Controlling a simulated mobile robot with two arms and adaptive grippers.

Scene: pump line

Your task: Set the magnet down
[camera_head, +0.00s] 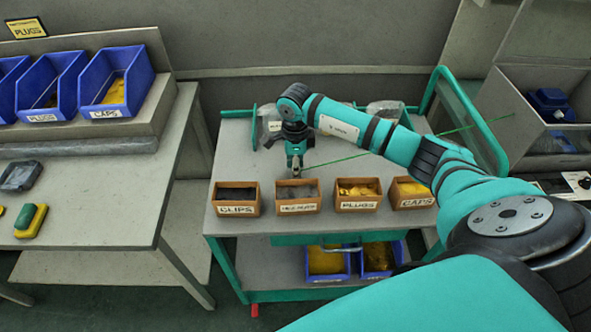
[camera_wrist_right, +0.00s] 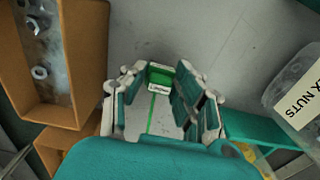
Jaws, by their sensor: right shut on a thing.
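My right gripper (camera_head: 294,165) is over the top of the teal cart, just behind the row of small bins. In the right wrist view its fingers (camera_wrist_right: 160,98) are shut on a small green block with a white label, the magnet (camera_wrist_right: 161,76). The magnet is between the fingertips, with the grey cart top (camera_wrist_right: 190,35) beyond it. I cannot tell whether it touches that surface. In the head view the magnet is too small or hidden to make out. My left gripper is not in view.
Brown bins for clips (camera_head: 236,211), plugs (camera_head: 358,206) and caps (camera_head: 411,203), plus one with a blurred label (camera_head: 297,208), line the cart's front. Clear containers (camera_head: 385,109) stand behind. A thin green line (camera_head: 450,131) crosses the cart. Blue bins (camera_head: 117,112) sit at left.

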